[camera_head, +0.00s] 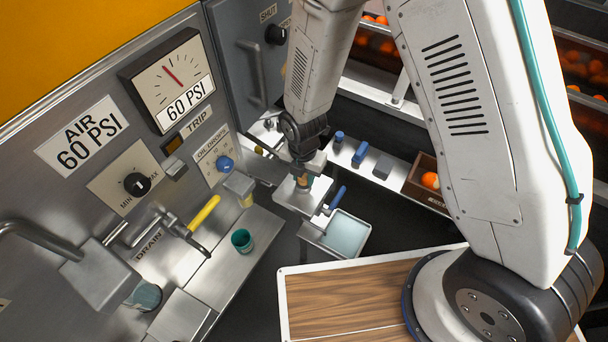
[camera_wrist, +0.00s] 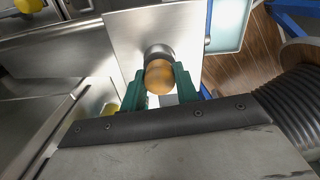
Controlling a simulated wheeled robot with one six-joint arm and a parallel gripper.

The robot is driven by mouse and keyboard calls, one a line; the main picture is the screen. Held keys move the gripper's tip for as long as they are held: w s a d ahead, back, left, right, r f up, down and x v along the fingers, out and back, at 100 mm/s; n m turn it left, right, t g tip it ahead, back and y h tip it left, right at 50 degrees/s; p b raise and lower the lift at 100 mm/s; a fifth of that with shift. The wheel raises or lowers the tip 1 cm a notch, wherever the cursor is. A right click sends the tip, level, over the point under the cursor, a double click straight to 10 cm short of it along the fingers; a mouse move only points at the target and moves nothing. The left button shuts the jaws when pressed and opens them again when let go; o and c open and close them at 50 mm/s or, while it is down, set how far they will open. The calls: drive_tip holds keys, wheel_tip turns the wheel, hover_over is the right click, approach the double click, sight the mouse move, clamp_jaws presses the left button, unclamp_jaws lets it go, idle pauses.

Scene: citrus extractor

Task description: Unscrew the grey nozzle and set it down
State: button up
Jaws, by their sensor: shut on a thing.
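The grey nozzle (camera_wrist: 159,51) appears in the wrist view as a short grey cylinder with a rounded brass-coloured end, against a square metal plate (camera_wrist: 120,38). My gripper (camera_wrist: 160,78) has its green fingers shut on either side of this piece. In the head view my gripper (camera_head: 303,178) points down at the metal block (camera_head: 301,199), with a bit of brass colour showing between the fingers. The fingers hide part of the nozzle, and I cannot tell whether its thread is still engaged.
A blue-handled lever (camera_head: 337,197) and a pale tray (camera_head: 346,238) are close to the block. A teal cup (camera_head: 242,240) stands left. A wooden top (camera_head: 335,292) is clear.

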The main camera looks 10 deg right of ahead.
drive_tip(key=shift+n, duration=0.4)
drive_tip(key=shift+n, duration=0.7)
drive_tip(key=shift+n, duration=0.9)
drive_tip(key=shift+n, duration=0.5)
drive_tip(key=shift+r, duration=2.25)
